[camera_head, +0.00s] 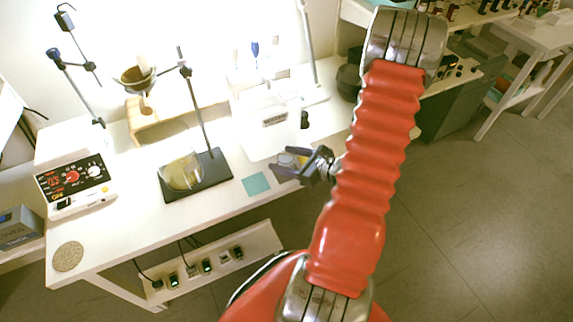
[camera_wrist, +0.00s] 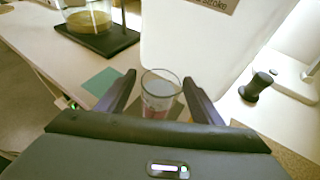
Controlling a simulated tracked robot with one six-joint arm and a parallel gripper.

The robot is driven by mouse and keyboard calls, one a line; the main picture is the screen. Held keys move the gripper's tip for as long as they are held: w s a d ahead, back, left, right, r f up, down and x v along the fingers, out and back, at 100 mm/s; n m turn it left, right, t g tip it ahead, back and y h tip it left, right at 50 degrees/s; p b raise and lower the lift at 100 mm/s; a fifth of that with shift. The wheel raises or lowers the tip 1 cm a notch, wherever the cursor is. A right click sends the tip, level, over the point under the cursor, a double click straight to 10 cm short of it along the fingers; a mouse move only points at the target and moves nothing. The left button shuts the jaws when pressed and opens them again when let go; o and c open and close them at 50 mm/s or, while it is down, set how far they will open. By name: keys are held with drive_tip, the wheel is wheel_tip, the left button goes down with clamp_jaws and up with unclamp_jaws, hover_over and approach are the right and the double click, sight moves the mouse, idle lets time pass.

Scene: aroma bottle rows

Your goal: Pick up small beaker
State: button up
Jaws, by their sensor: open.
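The small beaker (camera_wrist: 161,88) is clear glass with a reddish mark low on its side. In the head view my gripper (camera_head: 287,166) reaches in from the right at bench height, and the beaker (camera_head: 290,158) shows only in part around the dark fingers.
A teal square (camera_head: 256,184) lies left of my gripper. A dark stand base (camera_head: 196,176) with a large beaker (camera_head: 181,172) is further left. A white device (camera_head: 268,125) stands close behind the beaker. A black knob-shaped piece (camera_wrist: 257,86) is at right in the wrist view.

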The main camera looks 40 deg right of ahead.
drive_tip(key=shift+c, duration=0.5)
drive_tip(key=c, duration=1.1)
wheel_tip(320, 180, up, 10)
idle(0.7)
